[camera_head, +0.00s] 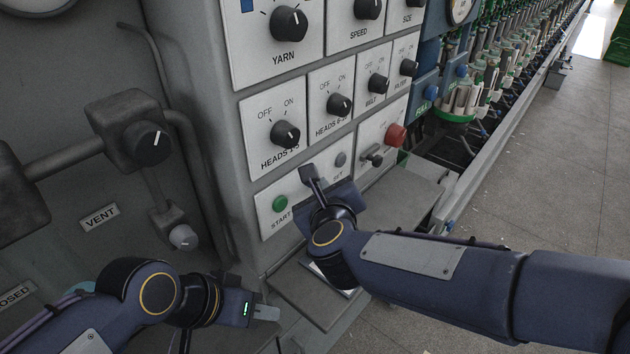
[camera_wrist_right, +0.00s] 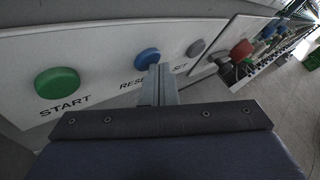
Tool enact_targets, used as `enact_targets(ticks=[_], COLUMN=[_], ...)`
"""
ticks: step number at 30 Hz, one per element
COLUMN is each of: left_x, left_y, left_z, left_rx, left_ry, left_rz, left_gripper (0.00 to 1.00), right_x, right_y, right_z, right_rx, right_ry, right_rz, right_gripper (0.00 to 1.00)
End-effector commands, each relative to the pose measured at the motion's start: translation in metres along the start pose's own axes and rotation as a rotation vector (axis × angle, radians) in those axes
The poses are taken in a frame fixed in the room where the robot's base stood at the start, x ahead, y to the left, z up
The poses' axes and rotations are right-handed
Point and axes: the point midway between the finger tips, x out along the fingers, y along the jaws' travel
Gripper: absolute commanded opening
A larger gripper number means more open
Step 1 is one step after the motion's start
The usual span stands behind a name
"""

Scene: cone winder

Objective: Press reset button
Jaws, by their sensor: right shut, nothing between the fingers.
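The blue reset button (camera_wrist_right: 147,58) is on a white panel in the right wrist view, with the partly covered label "RESE" below it. My right gripper (camera_wrist_right: 161,75) is shut and empty, its fingertips close to this button's lower right edge; I cannot tell if they touch. In the head view my right gripper (camera_head: 309,172) is in front of the panel and hides the blue button. The green START button (camera_wrist_right: 57,82) is to the left and a grey button (camera_wrist_right: 195,47) to the right. My left gripper (camera_head: 266,312) is low, away from the panel; its finger gap is unclear.
A red button (camera_head: 395,135) and a lever switch (camera_head: 373,155) sit right of the grey button. Rows of black knobs (camera_head: 286,134) are above. A grey ledge (camera_head: 405,198) juts out below the panel. Open floor (camera_head: 560,200) lies to the right.

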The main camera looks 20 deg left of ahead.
Motion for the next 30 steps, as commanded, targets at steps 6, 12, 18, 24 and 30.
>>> enact_targets(ticks=[6, 12, 18, 24, 30], left_x=[0.006, 0.006, 0.007, 0.013, 0.018], left_y=[-0.003, -0.003, -0.003, -0.006, -0.008], left_z=[0.003, 0.003, 0.003, 0.007, 0.009], left_rx=[0.000, 0.000, 0.000, 0.000, 0.000], left_ry=[0.000, 0.000, 0.000, 0.000, 0.000], left_rz=[0.000, 0.000, 0.000, 0.000, 0.000], left_gripper=[0.36, 0.36, 0.36, 0.36, 0.36], right_x=[-0.008, -0.010, -0.011, -0.023, -0.037], right_y=[-0.005, -0.006, -0.007, -0.017, -0.027], right_z=[-0.006, -0.007, -0.008, -0.018, -0.028], right_rx=[0.001, -0.001, 0.000, 0.002, 0.002], right_ry=[-0.002, -0.001, 0.000, -0.001, -0.001], right_rz=[0.001, 0.001, 0.001, -0.001, -0.001], right_gripper=[0.00, 0.00, 0.00, 0.00, 0.00])
